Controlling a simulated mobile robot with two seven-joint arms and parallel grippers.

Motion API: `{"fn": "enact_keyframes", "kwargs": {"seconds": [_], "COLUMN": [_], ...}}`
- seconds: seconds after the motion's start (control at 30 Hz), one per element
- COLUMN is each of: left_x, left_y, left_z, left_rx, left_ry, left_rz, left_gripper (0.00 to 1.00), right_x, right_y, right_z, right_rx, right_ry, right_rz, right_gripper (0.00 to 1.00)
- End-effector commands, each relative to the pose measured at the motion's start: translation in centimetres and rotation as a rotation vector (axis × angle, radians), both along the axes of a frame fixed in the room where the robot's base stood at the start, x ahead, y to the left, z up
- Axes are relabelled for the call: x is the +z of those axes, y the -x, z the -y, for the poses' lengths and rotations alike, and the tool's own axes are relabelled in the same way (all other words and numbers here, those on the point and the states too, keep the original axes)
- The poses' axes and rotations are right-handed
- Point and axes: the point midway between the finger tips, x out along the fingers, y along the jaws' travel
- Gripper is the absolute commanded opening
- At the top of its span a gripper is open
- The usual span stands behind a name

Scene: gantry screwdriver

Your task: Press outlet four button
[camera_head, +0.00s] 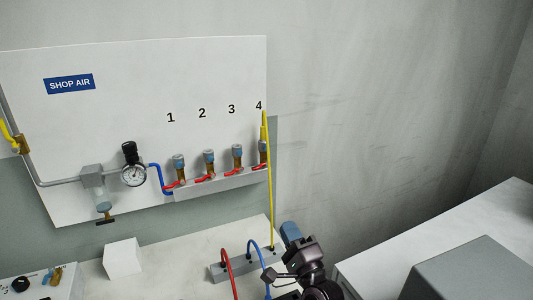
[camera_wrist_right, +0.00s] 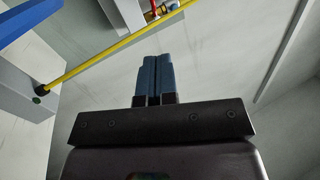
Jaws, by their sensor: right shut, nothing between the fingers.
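Outlet four (camera_head: 263,152) is the rightmost of the brass fittings with blue collars on the white wall panel (camera_head: 130,75), under the printed 4. A yellow hose (camera_head: 269,195) runs from it down to a grey block (camera_head: 247,262) on the bench. I cannot make out a separate button on the outlet. My right gripper (camera_head: 290,233) is low at the right of the block, below and apart from outlet four. Its blue fingers (camera_wrist_right: 155,78) are together and empty in the wrist view, with the yellow hose crossing beyond them. My left gripper is not in view.
Outlets one to three (camera_head: 208,162) have red levers. A gauge (camera_head: 133,175) hangs to their left. Red (camera_head: 229,272) and blue (camera_head: 262,252) hoses also enter the block. A white cube (camera_head: 122,259) stands on the bench. A grey box (camera_head: 475,272) is at right.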

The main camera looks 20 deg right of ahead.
Motion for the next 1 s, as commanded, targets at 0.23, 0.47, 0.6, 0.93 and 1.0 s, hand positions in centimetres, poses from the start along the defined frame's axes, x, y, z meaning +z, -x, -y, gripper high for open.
{"fn": "enact_keyframes", "kwargs": {"seconds": [0.23,0.47,0.6,0.93,1.0], "left_x": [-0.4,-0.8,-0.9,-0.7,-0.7], "left_y": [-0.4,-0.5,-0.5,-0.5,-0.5], "left_z": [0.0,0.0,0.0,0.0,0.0], "left_rx": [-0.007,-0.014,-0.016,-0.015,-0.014], "left_ry": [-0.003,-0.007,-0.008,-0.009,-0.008], "left_rz": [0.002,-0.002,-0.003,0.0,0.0], "left_gripper": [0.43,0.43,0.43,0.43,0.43], "right_x": [5.5,9.4,10.8,11.7,11.7], "right_y": [-4.2,-6.6,-7.3,-7.7,-7.7], "right_z": [0.7,1.4,1.7,1.9,1.9], "right_rx": [0.121,0.234,0.285,0.314,0.314], "right_ry": [-0.423,-0.723,-0.834,-0.9,-0.899], "right_rz": [0.19,0.331,0.384,0.416,0.415], "right_gripper": [0.0,0.0,0.0,0.0,0.0]}}
